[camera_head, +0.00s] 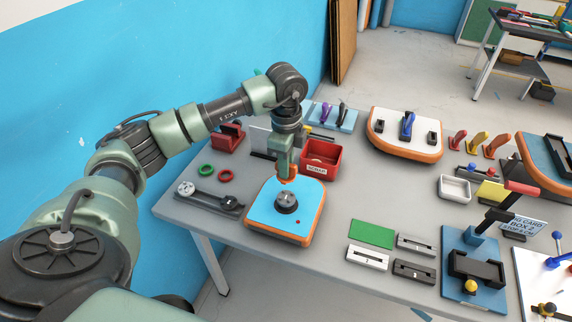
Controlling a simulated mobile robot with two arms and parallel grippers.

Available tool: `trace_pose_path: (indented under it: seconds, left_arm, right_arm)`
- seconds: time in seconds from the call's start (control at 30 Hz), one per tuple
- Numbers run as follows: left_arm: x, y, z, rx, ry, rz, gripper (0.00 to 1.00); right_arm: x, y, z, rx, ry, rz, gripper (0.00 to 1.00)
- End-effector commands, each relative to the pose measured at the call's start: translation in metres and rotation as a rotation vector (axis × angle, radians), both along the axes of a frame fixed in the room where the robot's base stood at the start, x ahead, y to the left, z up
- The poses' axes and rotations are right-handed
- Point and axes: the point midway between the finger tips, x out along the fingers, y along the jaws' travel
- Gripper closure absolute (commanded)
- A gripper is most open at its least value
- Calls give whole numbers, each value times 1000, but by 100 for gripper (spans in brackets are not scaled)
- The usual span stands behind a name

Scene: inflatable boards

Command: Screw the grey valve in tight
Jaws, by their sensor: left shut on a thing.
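The grey valve (287,202) is a round ribbed knob in the middle of a blue board (265,212) with an orange edge, on the near part of the table. My left gripper (286,178) points down just above and behind the valve. It is shut on a small orange thing (291,174), mostly hidden by the gripper, so its shape is unclear. A gap seems to show between it and the valve; I cannot tell whether they touch. My right gripper is not in view.
A dark holder with round metal parts (210,198) and green and red rings (225,176) lie left of the board. A red box (321,158) stands behind it. Flat blocks (368,258) and a blue fixture (455,292) lie right. Bare table surrounds the board's right side.

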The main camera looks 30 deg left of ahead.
Motion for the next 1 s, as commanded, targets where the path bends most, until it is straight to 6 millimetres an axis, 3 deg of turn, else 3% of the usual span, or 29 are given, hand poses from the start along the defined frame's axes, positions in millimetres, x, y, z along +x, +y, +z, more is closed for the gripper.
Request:
trace_pose_path:
  seconds: [0.53,1.0]
  left_arm:
    - [0,0,-49,-1,0,-2,100]
    - [0,0,-54,0,0,-2,100]
  right_arm:
    - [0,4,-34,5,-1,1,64]
    - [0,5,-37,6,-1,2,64]
